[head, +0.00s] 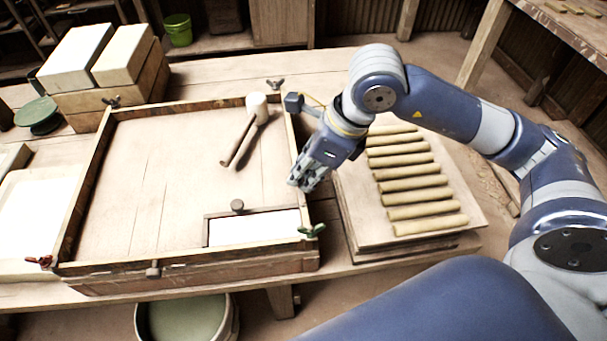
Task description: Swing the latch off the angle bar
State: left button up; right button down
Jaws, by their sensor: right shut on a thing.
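My right gripper (304,182) is shut at the right wall of the wooden frame (185,257). What lies between its fingers is small and mostly hidden by them; from its place at the wall I take it to be the latch. The angle bar (268,209) is a thin L-shaped strip in the frame's near right corner, bordering a white slab (250,229). A round knob (237,205) stands on the bar. The gripper is just beyond the bar's right end. My left gripper is out of view.
A mallet (256,105) lies inside the frame. A green wing nut (312,231) and a red one (40,262) sit at the near corners. Clay rolls (412,182) lie on a board to the right. Pale blocks (75,58) stand at the back left. The frame's middle is clear.

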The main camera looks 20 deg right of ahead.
jog(key=shift+d, duration=0.1)
dwell(0.3)
jog(key=c, duration=1.5)
grip_release()
jog(key=shift+c, duration=0.2)
jog(key=v, duration=1.2)
